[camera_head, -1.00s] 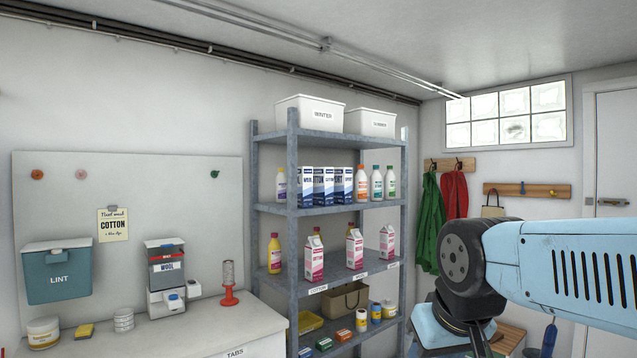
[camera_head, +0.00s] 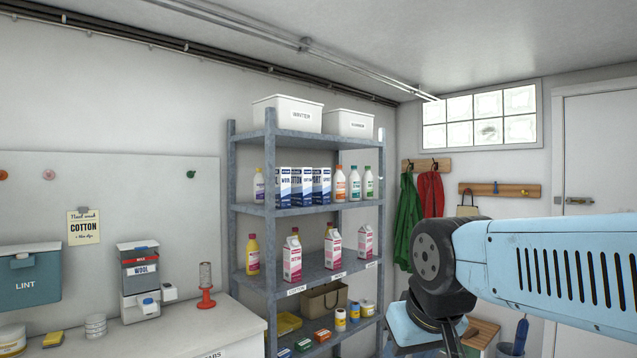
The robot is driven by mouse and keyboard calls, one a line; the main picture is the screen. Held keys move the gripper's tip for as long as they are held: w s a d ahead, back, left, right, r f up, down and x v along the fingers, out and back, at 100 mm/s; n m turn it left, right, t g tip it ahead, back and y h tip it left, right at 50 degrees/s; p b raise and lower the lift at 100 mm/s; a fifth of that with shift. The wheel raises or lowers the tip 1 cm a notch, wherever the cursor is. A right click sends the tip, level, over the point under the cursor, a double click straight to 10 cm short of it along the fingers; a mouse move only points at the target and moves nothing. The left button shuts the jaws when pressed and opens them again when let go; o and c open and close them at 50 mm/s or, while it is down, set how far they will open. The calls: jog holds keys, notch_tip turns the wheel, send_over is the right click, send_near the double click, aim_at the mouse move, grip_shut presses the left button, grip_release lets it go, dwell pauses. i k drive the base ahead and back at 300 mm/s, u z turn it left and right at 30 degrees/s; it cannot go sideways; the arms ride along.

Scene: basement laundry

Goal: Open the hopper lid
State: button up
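A dispenser with a grey upper hopper labelled "WOOL" (camera_head: 141,269) stands on the white counter at the left. Its lid (camera_head: 138,246) is a pale top with a red-marked strip below it, and it looks closed. A teal bin labelled "LINT" (camera_head: 28,284) with a pale lid hangs to its left, cut by the picture's edge. My blue arm reaches in from the right, far from the dispenser. My gripper is not visible; only arm links show.
A grey metal shelf (camera_head: 270,228) with cartons, bottles and bins stands between the counter and my arm. A yellow sponge (camera_head: 53,339) and white stacked discs (camera_head: 96,325) lie on the counter (camera_head: 185,332).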

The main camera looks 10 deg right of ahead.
aim_at(141, 245)
jog(key=u, duration=0.75)
jog(key=i, duration=0.85)
jog(key=z, duration=0.25)
